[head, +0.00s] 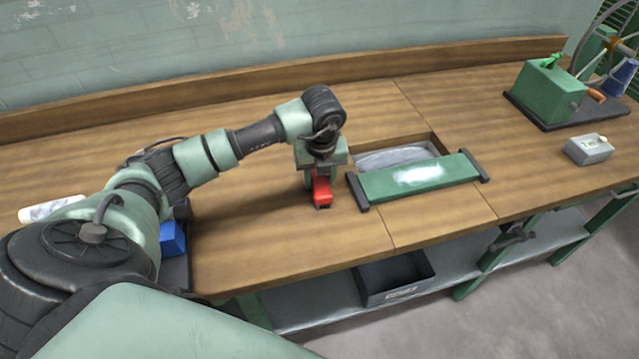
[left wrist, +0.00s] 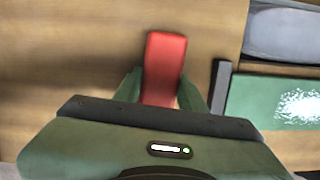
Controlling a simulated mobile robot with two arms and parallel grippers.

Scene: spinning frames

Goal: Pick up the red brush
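The red brush (head: 321,190) is a small red block-like piece at the middle of the wooden workbench, left of the green-topped frame. In the left wrist view the red brush (left wrist: 164,62) lies between the two green fingers. My left gripper (head: 319,177) points down over it, and its left wrist view (left wrist: 161,88) shows a finger against each long side with no visible gap. It appears shut on the brush. I cannot tell whether the brush touches the bench. Its near end is hidden by the gripper body. My right gripper is not in view.
A green panel with dark end bars (head: 418,178) lies just right of the brush, beside a recessed tray (head: 395,155). A green machine (head: 550,95) and a grey box (head: 588,149) stand at the right. A blue block (head: 172,239) lies at the left. The bench's front edge is close.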

